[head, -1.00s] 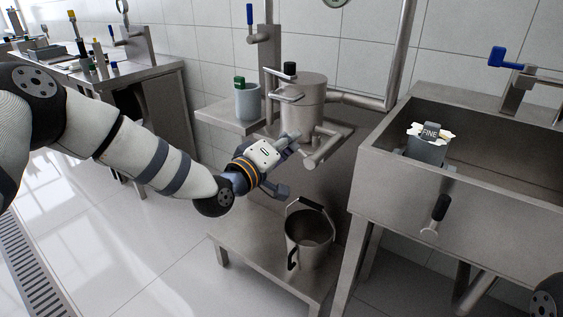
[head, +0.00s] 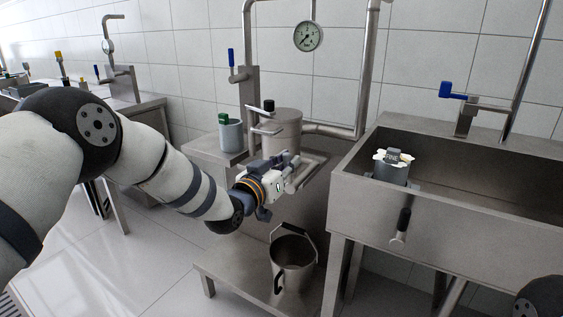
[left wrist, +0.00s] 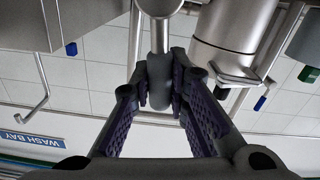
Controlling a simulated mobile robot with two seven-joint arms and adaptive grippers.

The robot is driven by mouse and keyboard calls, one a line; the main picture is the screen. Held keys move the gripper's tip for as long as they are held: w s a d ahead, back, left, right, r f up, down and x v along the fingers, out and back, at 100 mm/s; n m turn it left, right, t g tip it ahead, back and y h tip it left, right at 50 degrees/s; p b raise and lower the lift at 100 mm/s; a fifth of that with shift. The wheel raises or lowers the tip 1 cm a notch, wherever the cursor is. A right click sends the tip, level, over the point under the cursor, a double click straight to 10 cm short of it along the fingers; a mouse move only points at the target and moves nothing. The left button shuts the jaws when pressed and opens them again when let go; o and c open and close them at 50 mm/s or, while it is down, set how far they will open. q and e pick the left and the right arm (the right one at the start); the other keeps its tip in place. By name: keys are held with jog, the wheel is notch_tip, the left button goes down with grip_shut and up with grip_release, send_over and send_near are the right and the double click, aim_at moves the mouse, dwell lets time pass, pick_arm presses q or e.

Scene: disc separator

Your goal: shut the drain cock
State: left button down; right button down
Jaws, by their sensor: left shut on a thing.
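The separator vessel (head: 275,130), a steel cylinder, stands on a bracket in the middle of the head view; a rounded steel body at the top of the left wrist view (left wrist: 222,35) appears to be part of it. My left gripper (head: 290,170) is just below and in front of the vessel. In the left wrist view its fingers (left wrist: 163,85) are closed around a grey grip (left wrist: 160,78) on a thin steel stem (left wrist: 159,35). This looks like the drain cock's handle; the cock's body is mostly hidden behind the gripper. My right gripper is out of view.
A steel bucket (head: 287,272) stands on a low bench (head: 235,277) below the gripper. A grey cup (head: 230,138) sits on the shelf left of the vessel. A steel sink (head: 450,205) holding a grey container (head: 390,172) fills the right.

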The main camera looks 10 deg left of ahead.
pick_arm(q)
jog(key=shift+s+d+r+m, duration=0.15)
jog(key=shift+d+m, duration=0.3)
jog(key=shift+m, duration=0.25)
jog(key=shift+d, duration=0.1)
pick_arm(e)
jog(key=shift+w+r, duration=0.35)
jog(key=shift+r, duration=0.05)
pick_arm(q)
jog(key=shift+s+f+m, duration=0.1)
jog(key=shift+f+m, duration=0.1)
jog(key=shift+m, duration=0.1)
jog(key=c, duration=1.5)
grip_release()
jog(key=v, duration=1.2)
jog(key=shift+r, duration=0.1)
